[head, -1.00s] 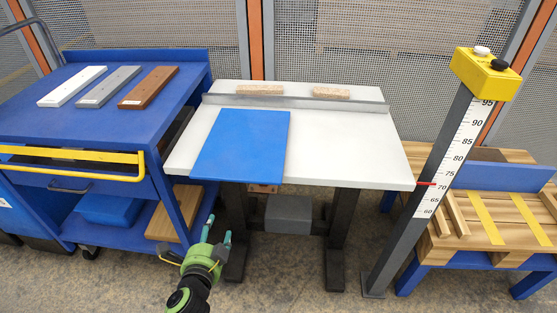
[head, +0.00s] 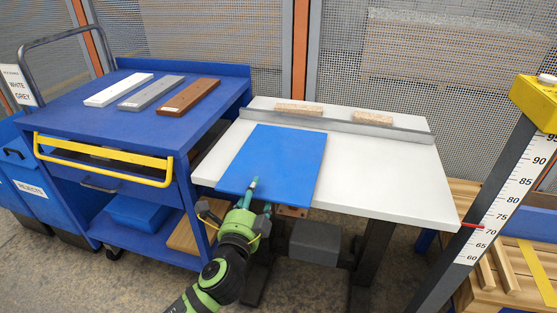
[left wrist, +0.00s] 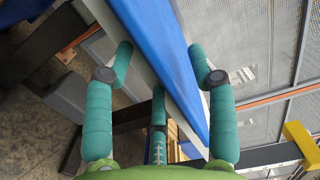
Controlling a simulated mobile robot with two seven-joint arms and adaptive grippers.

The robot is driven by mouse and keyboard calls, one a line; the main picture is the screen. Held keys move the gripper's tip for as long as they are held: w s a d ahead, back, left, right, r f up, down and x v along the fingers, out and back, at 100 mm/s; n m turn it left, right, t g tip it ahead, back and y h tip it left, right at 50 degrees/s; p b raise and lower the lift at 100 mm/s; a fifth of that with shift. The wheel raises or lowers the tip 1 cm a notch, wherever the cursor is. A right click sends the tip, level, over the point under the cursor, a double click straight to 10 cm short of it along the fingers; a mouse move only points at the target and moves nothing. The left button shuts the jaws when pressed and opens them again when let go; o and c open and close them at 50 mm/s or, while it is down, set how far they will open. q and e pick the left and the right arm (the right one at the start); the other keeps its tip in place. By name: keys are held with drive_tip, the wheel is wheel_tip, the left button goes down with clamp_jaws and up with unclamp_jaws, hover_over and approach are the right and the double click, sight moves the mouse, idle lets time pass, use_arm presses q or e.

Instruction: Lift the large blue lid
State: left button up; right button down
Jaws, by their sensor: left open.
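The large blue lid (head: 275,160) is a flat blue panel lying on the left part of the white table (head: 385,170), its front edge at the table's front. My left gripper (head: 260,196) is at that front edge, open. One finger shows over the lid's face and another just below its edge. In the left wrist view the lid (left wrist: 165,50) runs between the spread green fingers. I cannot tell whether any finger touches it. My right gripper is not in view.
A grey rail (head: 345,124) with two tan blocks behind it crosses the table's back. A blue cart (head: 100,122) with white, grey and brown boards stands left. A height gauge (head: 500,190) stands right. The table's right half is clear.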

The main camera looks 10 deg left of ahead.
use_arm(q)
clamp_jaws()
drive_tip(key=shift+r, duration=0.1)
